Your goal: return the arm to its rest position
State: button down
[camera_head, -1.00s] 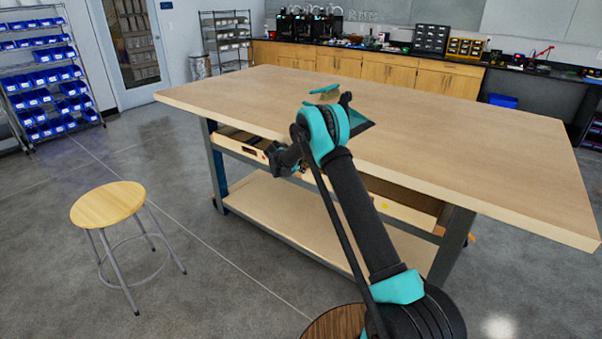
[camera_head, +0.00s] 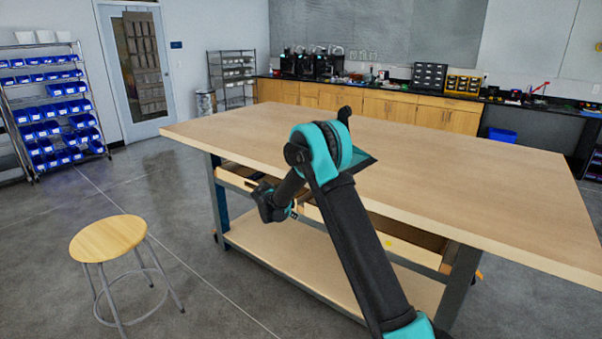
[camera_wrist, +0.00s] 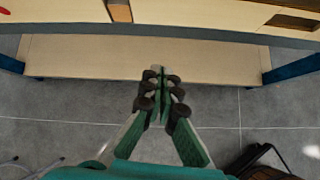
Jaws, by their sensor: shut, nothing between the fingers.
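My gripper (camera_wrist: 158,74) is shut and empty in the wrist view, its two fingers together in front of the table's lower shelf (camera_wrist: 75,58). In the head view my arm is folded in front of the wooden workbench (camera_head: 480,185), with the elbow above its near edge. The wrist hangs beside that edge, and the fingertips are hard to make out there. A dark, teal-edged piece like a dustpan (camera_head: 363,160) lies on the tabletop, partly hidden behind my elbow.
A round wooden stool (camera_head: 108,238) stands on the floor at the left; part of a stool-like leg shows low in the wrist view. An open drawer (camera_head: 235,176) is under the bench top. Blue-bin shelving (camera_head: 55,105) stands at the far left. Most of the tabletop is bare.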

jog(key=s+d+r+m+g+y, duration=0.1)
jog(key=s+d+r+m, duration=0.55)
jog(key=s+d, duration=0.4)
jog(key=s+d+r+m+g+y, duration=0.1)
jog(key=s+d+r+m, duration=0.4)
jog(key=s+d+m, duration=0.5)
jog(key=s+d+f+m+y, duration=0.1)
jog(key=s+m, duration=0.4)
jog(key=s, duration=0.8)
jog(key=s+d+f+m+y, duration=0.2)
jog(key=s+m, duration=0.3)
jog(key=s, duration=0.8)
jog(key=shift+s+d+f+g, duration=0.3)
jog(key=shift+d, duration=0.3)
jog(key=shift+m, duration=0.25)
